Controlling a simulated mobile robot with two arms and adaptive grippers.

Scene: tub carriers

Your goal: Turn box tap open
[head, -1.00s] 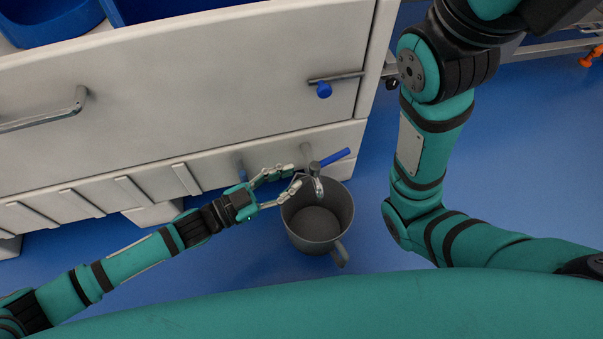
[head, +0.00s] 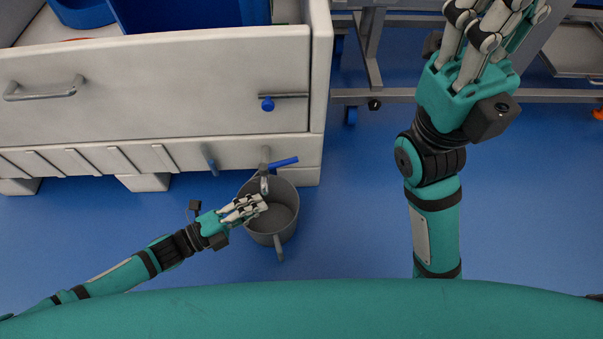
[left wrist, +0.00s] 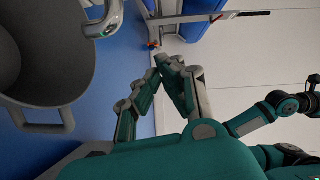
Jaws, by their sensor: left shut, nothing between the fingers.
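The box tap (head: 264,174) sticks out from the low front of the white box, with its blue lever (head: 284,162) pointing right. Its metal spout also shows in the left wrist view (left wrist: 100,27). A grey bucket with a handle (head: 288,208) stands on the floor under the tap; it also shows in the left wrist view (left wrist: 45,85). My left gripper (head: 263,204) is shut and empty, in front of the spout and over the bucket's left side. In the left wrist view its fingertips (left wrist: 168,62) meet. My right gripper (head: 500,22) is raised at the upper right, its tips cut off.
A metal frame cart (head: 375,60) stands behind on the right. The blue floor right of the bucket is clear.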

